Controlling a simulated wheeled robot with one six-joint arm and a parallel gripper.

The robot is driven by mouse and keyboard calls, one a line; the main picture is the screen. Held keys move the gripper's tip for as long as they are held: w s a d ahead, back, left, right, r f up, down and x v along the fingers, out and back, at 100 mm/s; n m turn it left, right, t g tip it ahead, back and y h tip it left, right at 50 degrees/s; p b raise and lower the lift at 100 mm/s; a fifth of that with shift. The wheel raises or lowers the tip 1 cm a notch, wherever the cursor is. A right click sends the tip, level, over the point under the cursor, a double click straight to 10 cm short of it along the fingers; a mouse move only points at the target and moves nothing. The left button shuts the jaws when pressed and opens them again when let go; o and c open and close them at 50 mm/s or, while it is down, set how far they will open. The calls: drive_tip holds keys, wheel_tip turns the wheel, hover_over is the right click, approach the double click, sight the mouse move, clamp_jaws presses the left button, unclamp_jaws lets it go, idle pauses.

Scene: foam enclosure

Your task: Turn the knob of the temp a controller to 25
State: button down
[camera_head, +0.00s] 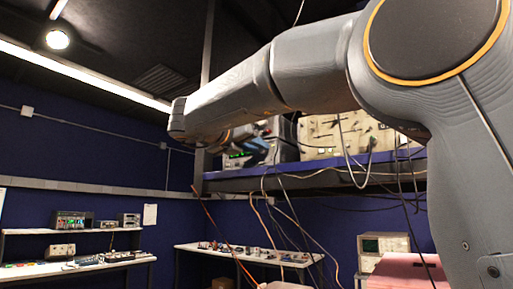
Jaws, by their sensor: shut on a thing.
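Instruments stand on the raised shelf in the head view, one with a small lit green display (236,155). I cannot read any label, so I cannot tell which is the temp a controller. My grey arm reaches in from the right and bends back at its far end. My gripper (264,147) is small and dark there, in front of the instruments by the display. It is shut on what appears to be a knob. The knob, its pointer and its scale are hidden or too small to make out.
The shelf (330,178) has a blue edge and hanging cables in front. A pale panel (335,137) with several tools stands at its right. Lower benches with instruments stand at the left (75,268) and centre (250,256). A cream instrument (383,246) is at the lower right.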

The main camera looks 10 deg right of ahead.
drive_tip(key=n+p, duration=0.1)
drive_tip(key=n, duration=0.2)
drive_tip(key=shift+n, duration=0.3)
drive_tip(key=shift+n+p, duration=0.8)
drive_tip(key=shift+n, duration=1)
drive_tip(key=c, duration=1.6)
unclamp_jaws()
drive_tip(key=shift+a, duration=0.1)
drive_tip(key=b+v, duration=0.2)
drive_tip(key=v, duration=0.5)
drive_tip(key=shift+s+a+r+b, duration=0.15)
drive_tip(key=shift+s+a+b, duration=0.15)
drive_tip(key=shift+b, duration=0.1)
